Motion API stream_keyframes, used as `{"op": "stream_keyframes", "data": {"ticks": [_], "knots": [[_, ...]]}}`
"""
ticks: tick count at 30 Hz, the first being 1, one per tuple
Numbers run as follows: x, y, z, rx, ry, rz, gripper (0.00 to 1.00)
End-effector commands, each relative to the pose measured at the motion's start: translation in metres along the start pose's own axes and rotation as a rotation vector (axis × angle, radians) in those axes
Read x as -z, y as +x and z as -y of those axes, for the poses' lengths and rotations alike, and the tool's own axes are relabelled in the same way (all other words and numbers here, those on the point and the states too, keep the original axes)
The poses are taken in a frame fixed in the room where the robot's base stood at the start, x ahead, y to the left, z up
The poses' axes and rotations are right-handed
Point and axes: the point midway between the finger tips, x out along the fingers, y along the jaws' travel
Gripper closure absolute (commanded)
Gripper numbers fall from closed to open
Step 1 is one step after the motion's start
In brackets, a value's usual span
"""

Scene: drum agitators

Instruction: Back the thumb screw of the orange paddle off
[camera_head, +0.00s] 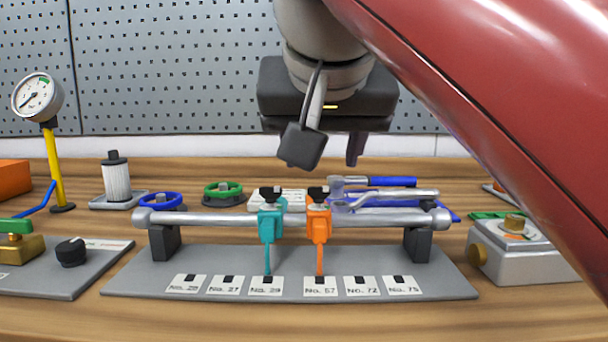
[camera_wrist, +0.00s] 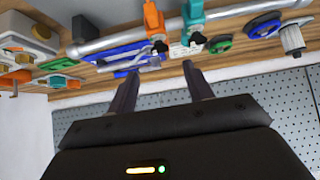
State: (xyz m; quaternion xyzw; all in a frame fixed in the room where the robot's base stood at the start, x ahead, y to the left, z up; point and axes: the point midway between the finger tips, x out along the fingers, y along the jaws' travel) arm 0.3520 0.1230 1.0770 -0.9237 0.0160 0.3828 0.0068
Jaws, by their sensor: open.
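The orange paddle (camera_head: 318,226) hangs from the silver horizontal bar (camera_head: 222,219), its tip down at the label No. 57. Its black thumb screw (camera_head: 318,193) sits on top of the clamp. A teal paddle (camera_head: 269,226) hangs just left of it with a similar black screw (camera_head: 269,193). In the wrist view the orange paddle (camera_wrist: 153,20) and teal paddle (camera_wrist: 193,14) show at the top, beyond the fingertips. My gripper (camera_head: 330,155) is open and empty above and behind the bar; its two separated fingers (camera_wrist: 160,75) show in the wrist view. It touches neither paddle.
The grey base plate (camera_head: 130,283) carries several number labels. Blue (camera_head: 161,200) and green (camera_head: 223,192) handwheels, a white card and blue-handled tools (camera_head: 390,182) lie behind the bar. A gauge (camera_head: 37,98) stands left. A grey box (camera_head: 530,258) stands right. A perforated panel closes the back.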

Motion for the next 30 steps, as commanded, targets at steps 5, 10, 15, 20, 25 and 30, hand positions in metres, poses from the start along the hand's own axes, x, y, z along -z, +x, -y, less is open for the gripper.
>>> {"op": "stream_keyframes", "data": {"ticks": [5,10,15,20,25,30], "knots": [[-0.002,0.023,0.000,0.000,-0.001,0.002,0.49],[-0.002,0.051,0.000,-0.001,-0.001,0.003,0.49],[-0.001,0.070,0.000,0.000,-0.001,0.002,0.49],[-0.001,0.076,0.000,0.001,-0.001,0.001,0.49],[0.000,0.076,0.000,0.001,-0.001,0.000,0.49],[0.000,0.076,0.000,0.000,-0.001,0.000,0.66]]}}
